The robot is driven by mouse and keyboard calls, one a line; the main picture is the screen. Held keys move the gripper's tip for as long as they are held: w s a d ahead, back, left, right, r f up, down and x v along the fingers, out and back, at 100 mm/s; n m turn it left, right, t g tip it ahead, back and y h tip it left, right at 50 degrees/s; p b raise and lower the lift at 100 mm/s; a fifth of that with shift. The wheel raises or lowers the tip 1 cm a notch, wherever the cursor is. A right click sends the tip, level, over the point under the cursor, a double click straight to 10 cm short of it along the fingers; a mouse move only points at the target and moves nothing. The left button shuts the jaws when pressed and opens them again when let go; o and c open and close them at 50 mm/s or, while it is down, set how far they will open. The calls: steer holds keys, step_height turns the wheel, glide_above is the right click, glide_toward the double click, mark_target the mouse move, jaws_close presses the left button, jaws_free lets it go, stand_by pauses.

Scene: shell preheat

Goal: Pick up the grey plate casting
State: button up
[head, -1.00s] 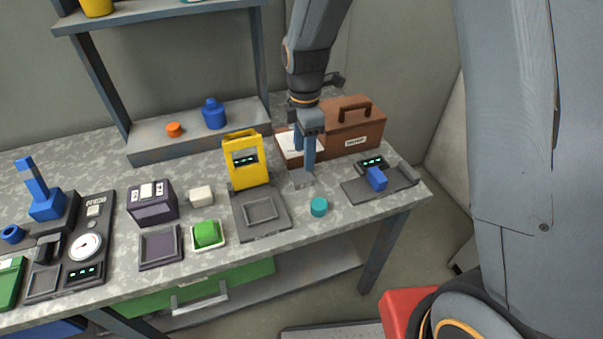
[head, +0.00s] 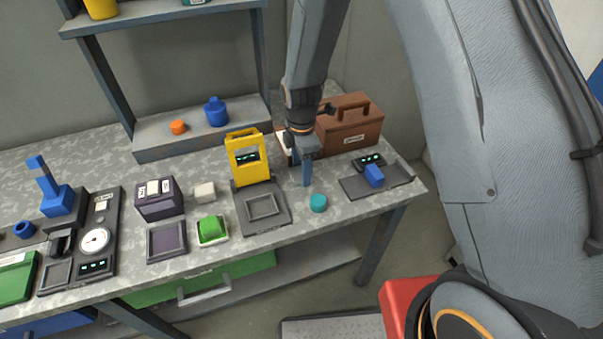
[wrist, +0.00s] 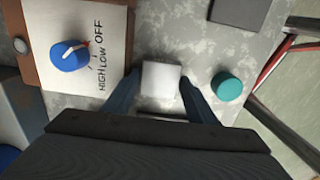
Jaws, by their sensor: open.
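The grey plate casting (wrist: 160,78) shows in the wrist view as a pale grey square block on the mottled bench top. It lies between the two fingers of my gripper (wrist: 158,90), one on each side. The fingers are open, and I cannot tell whether either touches the casting. In the head view my gripper (head: 306,180) points down at the bench, left of the teal cylinder (head: 318,203). The casting is hidden there behind the fingers.
The teal cylinder stands close beside the right finger in the wrist view (wrist: 228,87). A white dial panel with a blue knob (wrist: 68,55) is on the other side. The yellow frame (head: 246,160), brown box (head: 350,128) and blue block (head: 374,176) stand around.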

steer(key=c, duration=0.9)
